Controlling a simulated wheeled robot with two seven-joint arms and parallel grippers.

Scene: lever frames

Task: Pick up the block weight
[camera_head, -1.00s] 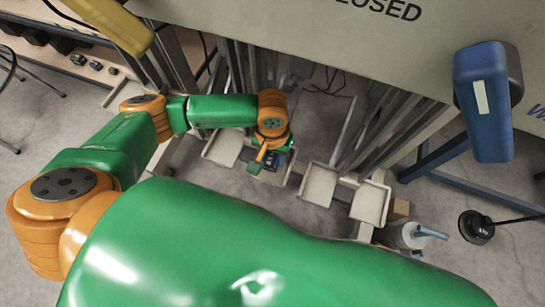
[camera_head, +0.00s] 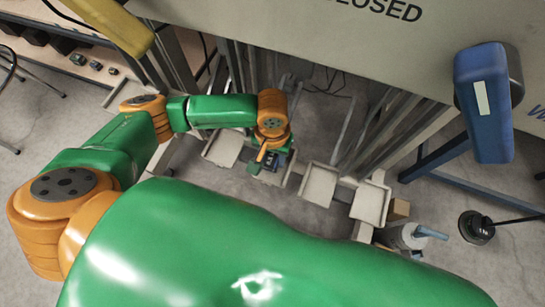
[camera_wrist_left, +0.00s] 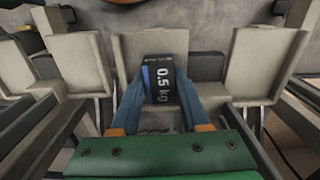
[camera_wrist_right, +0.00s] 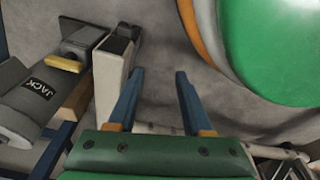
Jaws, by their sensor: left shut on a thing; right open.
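The block weight (camera_wrist_left: 162,82) is dark with a blue stripe and a white "0.5 kg" label. In the left wrist view it sits between the blue fingers of my left gripper (camera_wrist_left: 160,92), which is shut on it. A pale tray (camera_wrist_left: 128,48) is behind and under the weight; I cannot tell whether they touch. In the head view my left gripper (camera_head: 272,160) and the weight are small, over a tray in the row. My right gripper (camera_wrist_right: 160,74) is open and empty in the right wrist view, above the grey floor.
More pale trays flank the weight on the left (camera_head: 222,148) and right (camera_head: 320,185), with metal uprights behind. A large panel spans the back. A blue-grey device (camera_head: 484,100) hangs at right. A jack (camera_wrist_right: 42,92) stands left of my right gripper.

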